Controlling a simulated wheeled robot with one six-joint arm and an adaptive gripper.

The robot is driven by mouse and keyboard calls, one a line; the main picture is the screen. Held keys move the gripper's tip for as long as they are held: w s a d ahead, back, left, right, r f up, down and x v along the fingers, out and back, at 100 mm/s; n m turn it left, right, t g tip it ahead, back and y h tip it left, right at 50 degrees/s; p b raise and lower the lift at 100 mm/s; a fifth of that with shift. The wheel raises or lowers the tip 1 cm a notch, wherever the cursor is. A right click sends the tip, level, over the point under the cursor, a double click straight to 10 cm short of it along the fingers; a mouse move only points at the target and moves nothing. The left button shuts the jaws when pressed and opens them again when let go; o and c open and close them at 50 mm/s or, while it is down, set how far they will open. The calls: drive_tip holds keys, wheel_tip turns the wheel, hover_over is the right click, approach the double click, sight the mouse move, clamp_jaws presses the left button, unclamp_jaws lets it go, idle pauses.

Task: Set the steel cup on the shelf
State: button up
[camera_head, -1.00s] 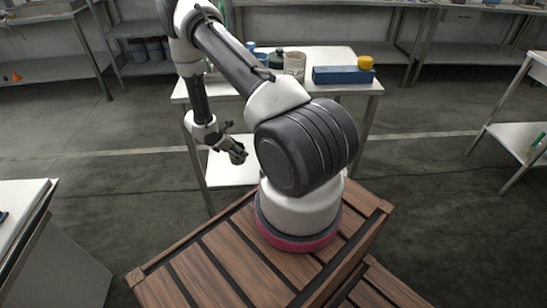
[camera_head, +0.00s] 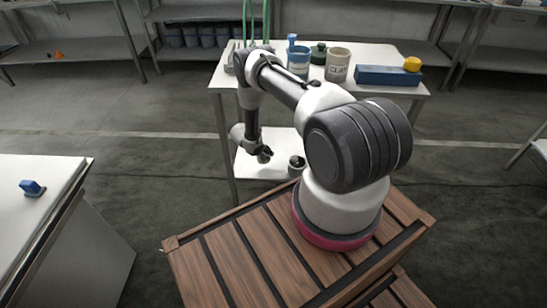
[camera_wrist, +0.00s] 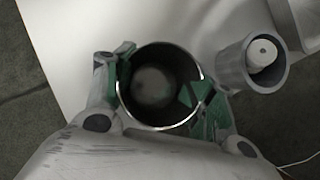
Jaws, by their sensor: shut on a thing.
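The steel cup (camera_wrist: 150,112), with a bright rim and dark inside, sits between my fingers in the wrist view. My gripper (camera_wrist: 160,84) is shut on it, one finger on each side. In the head view my gripper (camera_head: 264,154) is at the white lower shelf (camera_head: 250,170) of the middle table; the held cup is hard to make out there. I cannot tell whether its base touches the shelf. A grey container (camera_wrist: 228,70) with a white thing inside stands close to its right; a grey pot (camera_head: 296,163) also shows at the shelf's right in the head view.
The tabletop above the shelf holds a blue container (camera_head: 298,65), a pot marked CLAY (camera_head: 338,66), a dark green item (camera_head: 319,54), a blue box (camera_head: 387,76) and a yellow item (camera_head: 412,64). A left table (camera_head: 60,180) carries a small blue object (camera_head: 32,188).

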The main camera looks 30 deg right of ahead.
sight(264, 159)
drive_tip(key=shift+f, duration=2.4)
drive_tip(key=o, duration=1)
drive_tip(key=shift+f, duration=0.15)
drive_tip(key=shift+w+r, duration=0.1)
drive_tip(key=shift+r, duration=0.1)
drive_tip(key=v, duration=1.2)
drive_tip(key=shift+f, duration=0.1)
